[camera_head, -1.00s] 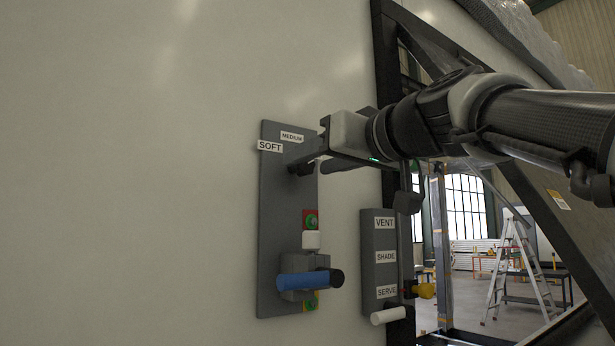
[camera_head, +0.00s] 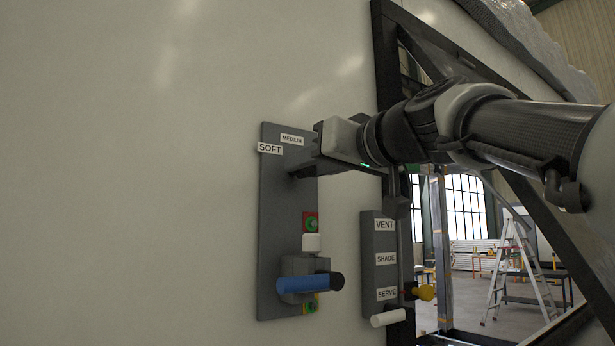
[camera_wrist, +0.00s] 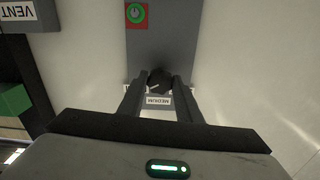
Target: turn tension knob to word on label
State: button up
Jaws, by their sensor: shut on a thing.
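The tension knob (camera_wrist: 159,80) is dark and round with a pale pointer mark, on the upper part of a tall grey panel (camera_head: 276,225). My gripper (camera_wrist: 157,82) is shut on it, one finger on each side. In the head view my gripper (camera_head: 303,170) hides most of the knob. The label MEDIUM (camera_head: 292,139) sits above the knob, and SOFT (camera_head: 270,148) is at the panel's upper left edge. In the wrist view MEDIUM (camera_wrist: 158,100) lies between the fingers, upside down or nearly so; bits of other labels are behind the fingers. The pointer's exact aim is hard to tell.
Below the knob are a green-and-red round control (camera_head: 311,223), a white block (camera_head: 312,242) and a blue handle (camera_head: 304,284). A second grey panel (camera_head: 368,262) with VENT, SHADE and SERVE stands to the right, beside a black frame. The wall at left is clear.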

jog(key=m+p, duration=0.5)
jog(key=m, duration=1.8)
jog(key=shift+m, duration=0.4)
dwell(0.4)
jog(key=o, duration=1)
jog(key=shift+o, duration=0.2)
jog(key=b+v, duration=0.2)
jog(key=v, duration=1.5)
jog(key=shift+s+d+b, duration=0.2)
jog(key=shift+b, duration=0.1)
